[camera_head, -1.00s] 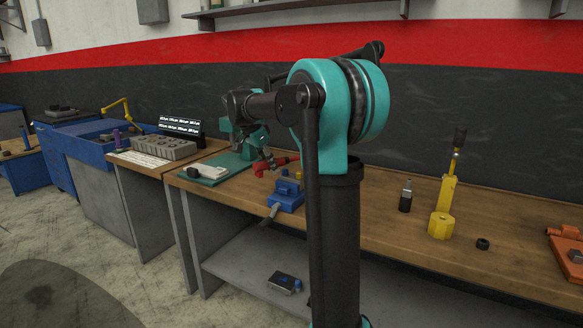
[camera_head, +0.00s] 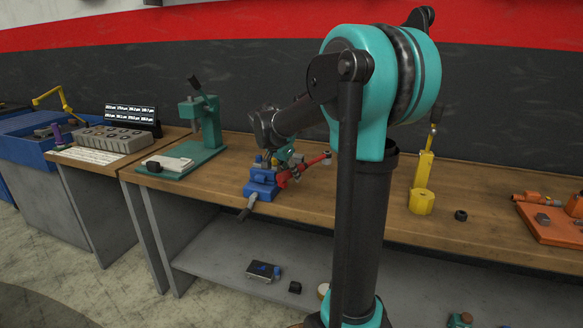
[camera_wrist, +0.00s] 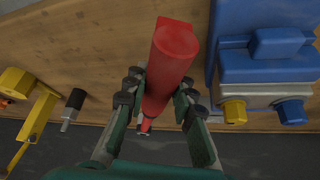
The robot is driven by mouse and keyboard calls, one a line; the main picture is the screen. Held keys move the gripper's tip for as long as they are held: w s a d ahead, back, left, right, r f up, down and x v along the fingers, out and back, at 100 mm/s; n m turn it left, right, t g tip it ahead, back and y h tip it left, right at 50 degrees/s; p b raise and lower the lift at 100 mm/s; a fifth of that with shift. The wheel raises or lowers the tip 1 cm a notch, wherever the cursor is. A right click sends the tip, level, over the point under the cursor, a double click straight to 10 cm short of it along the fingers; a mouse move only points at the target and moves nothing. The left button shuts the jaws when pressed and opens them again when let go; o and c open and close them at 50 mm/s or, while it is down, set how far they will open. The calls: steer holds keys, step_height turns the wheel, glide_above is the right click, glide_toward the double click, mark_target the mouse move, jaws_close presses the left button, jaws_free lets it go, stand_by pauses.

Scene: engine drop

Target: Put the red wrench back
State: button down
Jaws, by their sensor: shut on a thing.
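The red wrench (camera_head: 308,167) is held in my gripper (camera_head: 287,172) just above the wooden workbench, beside the blue vise. In the wrist view the red wrench (camera_wrist: 168,70) runs between the two fingers of my gripper (camera_wrist: 158,100), which is shut on it. Its thick red end points toward the camera's top edge. Whether the wrench touches the bench is not clear. The blue vise (camera_head: 261,184) stands immediately left of the wrench in the head view, and the vise (camera_wrist: 266,62) is to its right in the wrist view.
A green press (camera_head: 205,125) stands to the left on the workbench (camera_head: 340,196). A yellow tool (camera_head: 422,190), a small black ring (camera_head: 461,215) and an orange fixture (camera_head: 548,222) are to the right. A lower shelf (camera_head: 220,250) holds small parts.

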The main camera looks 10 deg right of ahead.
mark_target(295, 196)
steer(key=shift+f, duration=3.3)
steer(key=c, duration=1.2)
jaws_free()
steer(key=shift+a, duration=0.1)
steer(key=v, duration=1.2)
steer(key=shift+s, duration=0.1)
